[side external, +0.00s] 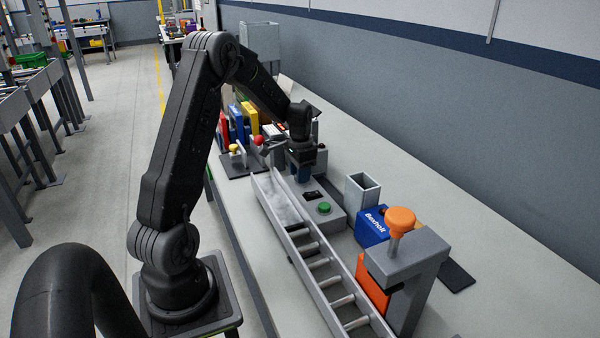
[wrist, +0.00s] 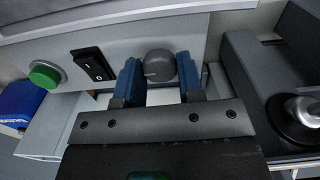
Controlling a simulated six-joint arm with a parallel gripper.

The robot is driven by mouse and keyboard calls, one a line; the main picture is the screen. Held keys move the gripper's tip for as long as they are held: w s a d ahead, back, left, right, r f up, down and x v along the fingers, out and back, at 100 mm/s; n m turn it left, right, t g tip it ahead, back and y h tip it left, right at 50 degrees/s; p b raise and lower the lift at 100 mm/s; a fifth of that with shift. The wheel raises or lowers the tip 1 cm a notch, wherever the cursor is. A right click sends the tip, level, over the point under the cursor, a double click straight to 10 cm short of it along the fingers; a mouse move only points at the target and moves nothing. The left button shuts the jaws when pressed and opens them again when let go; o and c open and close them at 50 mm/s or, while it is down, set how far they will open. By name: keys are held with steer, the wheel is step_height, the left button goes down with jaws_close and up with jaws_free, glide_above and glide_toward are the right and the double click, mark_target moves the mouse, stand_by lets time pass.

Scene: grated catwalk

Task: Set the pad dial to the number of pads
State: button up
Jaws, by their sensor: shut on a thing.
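The dial is a round grey knob (wrist: 159,65) with a pale pointer mark, on the grey control panel (wrist: 206,35) in the wrist view. My gripper (wrist: 160,75) has its two blue fingers on either side of the knob and is shut on it. In the side external view my gripper (side external: 303,172) points down at the far end of the panel (side external: 335,218) and hides the dial. Numbers around the dial are not readable. I cannot pick out the pads with certainty in either view.
The panel also carries a black rocker switch (wrist: 93,65) and a green button (wrist: 45,74). A roller conveyor (side external: 318,262) runs alongside. An orange-knobbed press (side external: 408,255), a blue box (side external: 371,229) and an open grey bin (side external: 361,193) stand nearby.

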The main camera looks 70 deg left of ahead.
steer(key=shift+m, duration=0.3)
stand_by(0.4)
steer(key=o, duration=0.9)
step_height(320, 180, up, 14)
steer(key=shift+f, duration=0.1)
steer(key=shift+d, duration=0.1)
